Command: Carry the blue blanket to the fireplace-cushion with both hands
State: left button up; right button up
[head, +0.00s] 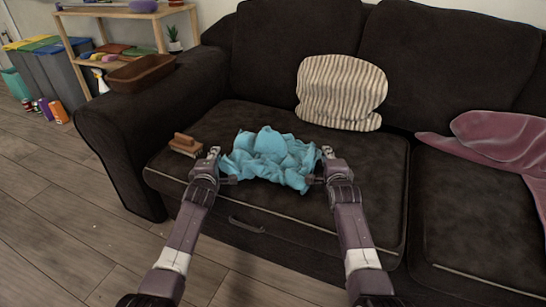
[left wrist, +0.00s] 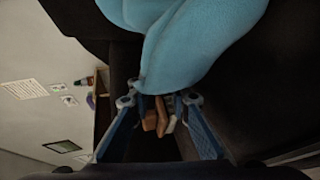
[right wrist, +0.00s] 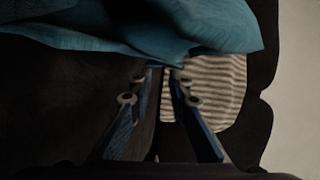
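The blue blanket (head: 268,155) lies crumpled in a heap on the left seat of the dark sofa. My left gripper (head: 214,152) is at its left side and my right gripper (head: 327,152) at its right side. In the left wrist view the blanket (left wrist: 185,40) hangs over the fingers (left wrist: 160,98), which stand apart with a gap between them. In the right wrist view the blanket (right wrist: 130,30) crosses over the fingertips (right wrist: 164,72), also apart. The blanket hides part of the tips. No fireplace shows in any view.
A striped cushion (head: 341,92) leans on the sofa back. A brown brush (head: 186,145) lies left of the blanket. A brown tray (head: 141,73) sits on the armrest. A pink blanket (head: 500,140) lies at the right. Wooden floor (head: 60,210) is clear at front left.

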aim_at(524, 224)
jog(key=z, duration=0.95)
jog(key=i+l+z, duration=0.1)
jog(key=l+z, duration=0.2)
jog(key=i+l+z, duration=0.15)
jog(key=l+z, duration=0.15)
